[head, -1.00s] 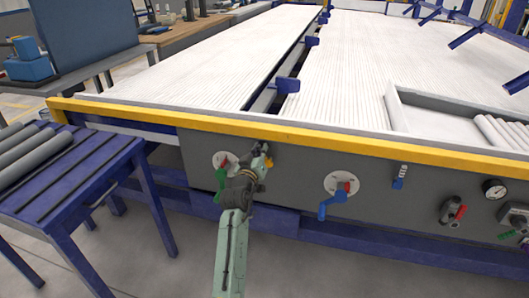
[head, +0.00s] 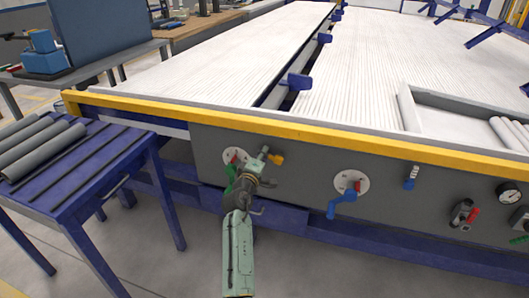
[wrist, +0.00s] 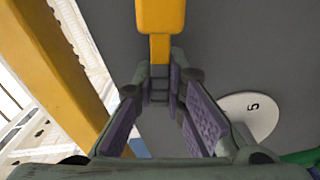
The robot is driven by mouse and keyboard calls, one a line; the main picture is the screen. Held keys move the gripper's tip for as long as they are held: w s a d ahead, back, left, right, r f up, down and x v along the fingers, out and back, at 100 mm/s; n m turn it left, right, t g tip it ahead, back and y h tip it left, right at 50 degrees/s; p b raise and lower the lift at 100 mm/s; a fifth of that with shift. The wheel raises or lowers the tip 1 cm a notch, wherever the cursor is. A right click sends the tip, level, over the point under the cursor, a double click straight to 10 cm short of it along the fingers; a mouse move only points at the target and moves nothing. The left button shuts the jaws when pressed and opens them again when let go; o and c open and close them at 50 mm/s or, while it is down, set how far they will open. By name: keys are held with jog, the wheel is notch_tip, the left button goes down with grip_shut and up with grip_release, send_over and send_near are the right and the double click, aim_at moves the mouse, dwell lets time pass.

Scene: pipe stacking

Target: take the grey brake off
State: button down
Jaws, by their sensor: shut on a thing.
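An orange-handled lever (head: 276,159) is on the grey front panel, just under the yellow rail. In the wrist view, its orange grip (wrist: 160,18) is at the top and its thin dark stem lies between my fingertips. My gripper (head: 263,162) is shut on this lever, next to the white round plate with the green handle (head: 231,172). In the wrist view my gripper (wrist: 160,82) shows its two padded fingers close together at their tips. I cannot tell which control is the grey brake. The lever's mount is hidden.
A blue rack (head: 80,190) with grey pipes stands at left. The yellow rail (head: 300,132) runs close above my gripper.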

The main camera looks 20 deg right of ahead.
jog(key=shift+f+n, duration=0.25)
jog(key=shift+n, duration=0.25)
jog(key=c, duration=1.6)
grip_release()
jog(key=shift+s+a, duration=0.1)
jog(key=shift+a, duration=0.05)
jog(key=v, duration=1.1)
jog(key=shift+s+a, duration=0.25)
jog(key=shift+s, duration=0.05)
